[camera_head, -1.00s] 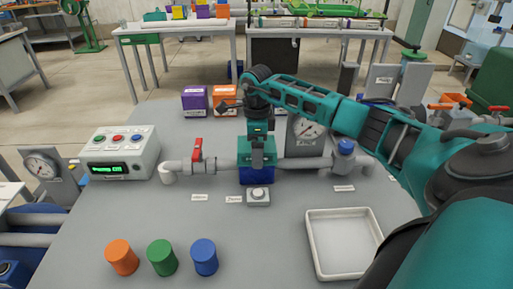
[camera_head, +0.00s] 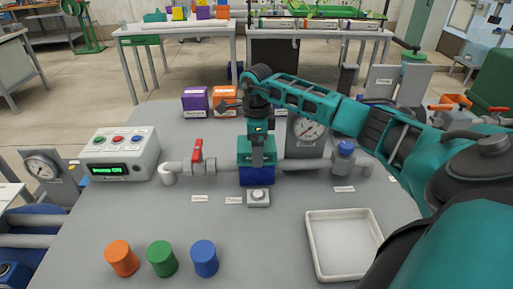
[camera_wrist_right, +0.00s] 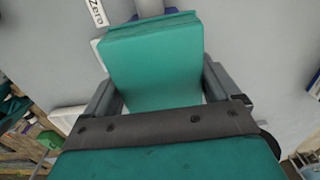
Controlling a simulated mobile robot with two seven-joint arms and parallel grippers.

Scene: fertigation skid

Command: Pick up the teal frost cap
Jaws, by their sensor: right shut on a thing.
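The teal frost cap (camera_head: 243,147) is a boxy cover at the middle of the pipe, above a blue block (camera_head: 257,176). It fills the middle of the right wrist view (camera_wrist_right: 153,65), between the two fingers. My right gripper (camera_head: 257,148) comes down from above and is shut on the cap. More of the blue block shows below the cap; whether they still touch is hard to tell. My left gripper is not in view.
A pipe with a red-handled valve (camera_head: 197,153) and a blue knob (camera_head: 345,147) runs either side. Orange, green and blue cylinders (camera_head: 162,258) stand front left.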

